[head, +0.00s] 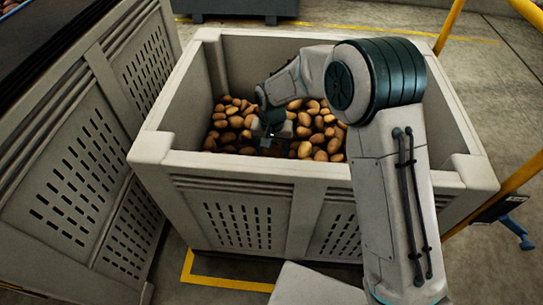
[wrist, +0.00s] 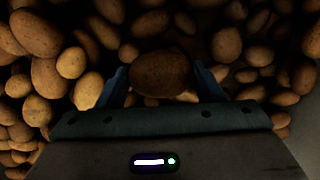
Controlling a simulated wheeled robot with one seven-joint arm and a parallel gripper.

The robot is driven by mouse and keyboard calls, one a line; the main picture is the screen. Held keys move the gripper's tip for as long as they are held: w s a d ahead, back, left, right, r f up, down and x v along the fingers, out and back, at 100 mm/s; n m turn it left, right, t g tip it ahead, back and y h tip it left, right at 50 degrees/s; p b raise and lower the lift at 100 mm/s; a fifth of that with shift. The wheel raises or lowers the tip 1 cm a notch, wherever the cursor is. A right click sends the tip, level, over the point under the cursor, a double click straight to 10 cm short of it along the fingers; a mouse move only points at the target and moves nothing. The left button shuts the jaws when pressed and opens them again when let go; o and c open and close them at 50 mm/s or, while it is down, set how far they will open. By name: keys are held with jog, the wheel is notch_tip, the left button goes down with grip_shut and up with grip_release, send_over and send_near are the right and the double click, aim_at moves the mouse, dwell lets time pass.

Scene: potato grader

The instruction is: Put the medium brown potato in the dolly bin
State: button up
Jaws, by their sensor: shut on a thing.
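A medium brown potato (wrist: 160,74) sits between the two fingers of my gripper (wrist: 163,88) in the wrist view, darker than the potatoes around it. My gripper is shut on it. In the head view my gripper (head: 272,140) is down inside a large grey bin (head: 240,166), low over the potatoes near the front wall. The held potato is hard to make out there. I cannot tell whether it touches the pile beneath. No label shows which bin is the dolly bin.
Many loose potatoes (head: 325,128) cover the grey bin's floor. Its high walls surround my gripper. Another slotted grey bin (head: 80,160) stands close on the left. Yellow rails (head: 449,27) stand at the right. A dark low object (head: 245,8) is behind.

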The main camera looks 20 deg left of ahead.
aim_at(272, 156)
jog(key=shift+f+b, duration=0.4)
jog(key=shift+f, duration=1.3)
jog(key=shift+f, duration=0.2)
jog(key=o, duration=1)
notch_tip(272, 156, up, 12)
jog(key=p, duration=0.3)
jog(key=shift+r, duration=0.2)
